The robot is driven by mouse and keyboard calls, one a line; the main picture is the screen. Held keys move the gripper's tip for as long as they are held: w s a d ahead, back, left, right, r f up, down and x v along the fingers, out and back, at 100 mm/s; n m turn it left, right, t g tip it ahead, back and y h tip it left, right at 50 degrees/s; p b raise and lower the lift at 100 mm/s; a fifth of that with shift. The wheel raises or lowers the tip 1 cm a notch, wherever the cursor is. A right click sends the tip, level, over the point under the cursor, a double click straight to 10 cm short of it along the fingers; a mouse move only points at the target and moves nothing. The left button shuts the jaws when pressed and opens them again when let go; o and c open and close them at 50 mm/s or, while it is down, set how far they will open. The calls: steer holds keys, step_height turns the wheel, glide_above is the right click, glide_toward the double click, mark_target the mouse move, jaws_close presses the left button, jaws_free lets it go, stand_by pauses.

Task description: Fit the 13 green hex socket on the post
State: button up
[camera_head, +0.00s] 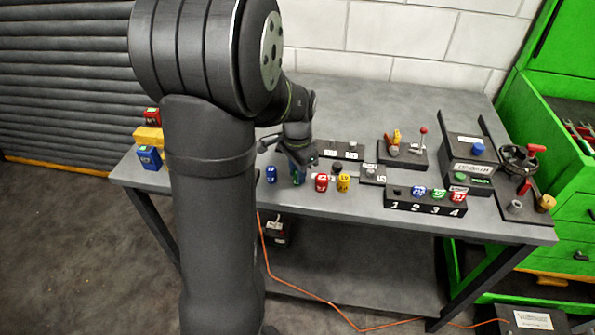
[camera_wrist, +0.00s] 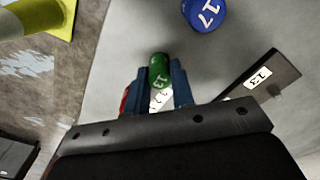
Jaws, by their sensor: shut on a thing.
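The green socket (camera_wrist: 159,72), with 13 in white on it, sits between the two blue fingers of my gripper (camera_wrist: 160,84) in the wrist view. My gripper is shut on it. In the head view the green socket (camera_head: 296,179) shows below my gripper (camera_head: 297,166), near the bench top; I cannot tell whether it touches the bench. A black plate (camera_wrist: 285,72) with a white 13 label lies to the right in the wrist view.
A blue 17 socket (camera_wrist: 204,12) stands close by. A red socket (camera_head: 321,183) and a yellow socket (camera_head: 343,183) stand just right of the green one. A numbered rack (camera_head: 425,200) holds several sockets. A lever box (camera_head: 402,153) and valve wheel (camera_head: 517,158) stand farther right.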

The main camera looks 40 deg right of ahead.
steer(key=shift+r, duration=0.7)
steer(key=shift+r, duration=1.8)
steer(key=w+d+r, duration=0.3)
steer(key=w+d, duration=0.1)
steer(key=w, duration=0.3)
steer(key=w+d+r, duration=0.2)
steer(key=w+d, duration=0.2)
steer(key=w, duration=0.4)
steer(key=shift+s+a+f, duration=0.1)
steer(key=shift+f, duration=1.25)
steer(key=shift+s+a+f, duration=0.1)
steer(key=shift+f, duration=1.2)
steer(key=shift+f, duration=1.75)
steer(key=o, duration=1.3)
